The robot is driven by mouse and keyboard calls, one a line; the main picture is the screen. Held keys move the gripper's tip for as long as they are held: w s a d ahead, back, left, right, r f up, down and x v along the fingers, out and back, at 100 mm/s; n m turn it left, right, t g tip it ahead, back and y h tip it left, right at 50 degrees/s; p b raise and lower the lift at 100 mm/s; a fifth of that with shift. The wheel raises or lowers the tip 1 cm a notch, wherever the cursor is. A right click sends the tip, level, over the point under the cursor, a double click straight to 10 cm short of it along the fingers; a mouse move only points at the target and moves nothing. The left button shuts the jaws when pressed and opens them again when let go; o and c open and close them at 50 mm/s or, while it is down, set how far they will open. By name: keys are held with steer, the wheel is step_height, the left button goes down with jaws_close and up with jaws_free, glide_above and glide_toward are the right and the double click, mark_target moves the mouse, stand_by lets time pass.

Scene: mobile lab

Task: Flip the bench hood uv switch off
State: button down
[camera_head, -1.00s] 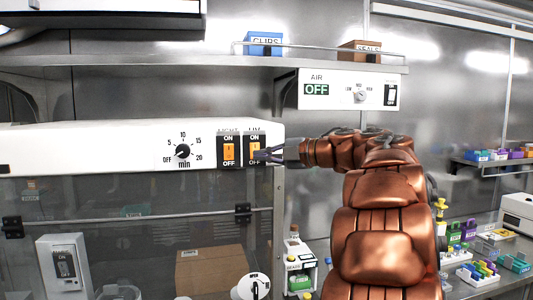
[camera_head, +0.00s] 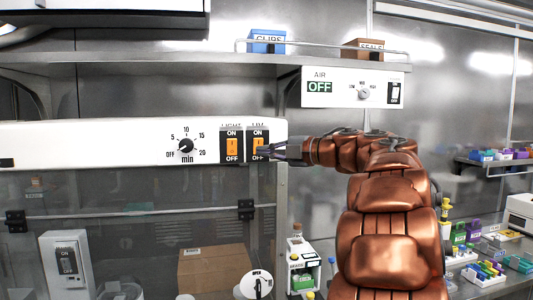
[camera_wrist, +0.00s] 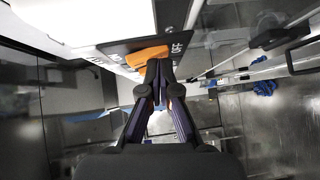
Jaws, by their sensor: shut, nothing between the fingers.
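The UV switch (camera_head: 256,140) is an orange rocker on a black plate at the right end of the white hood front, with ON above and OFF below. Its label is partly hard to read. My gripper (camera_head: 262,152) reaches in from the right, and its fingertips cover the lower right of the plate. In the wrist view the fingers (camera_wrist: 158,68) are shut and empty, with their tips at the orange rocker (camera_wrist: 147,55), close beside the OFF lettering. I cannot tell whether they touch it. The rocker's tilt is unclear.
The similar light switch (camera_head: 232,147) sits just left of the UV switch. A timer knob (camera_head: 186,146) is further left. An air panel (camera_head: 345,88) reading OFF hangs at upper right. A shelf (camera_head: 190,58) runs above. A cardboard box (camera_head: 212,270) shows below the hood front.

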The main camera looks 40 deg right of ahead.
steer(key=s+d+f+b, duration=0.2)
steer(key=s+b, duration=0.1)
steer(key=s, duration=0.9)
steer(key=shift+s+d, duration=0.15)
steer(key=shift+s, duration=0.25)
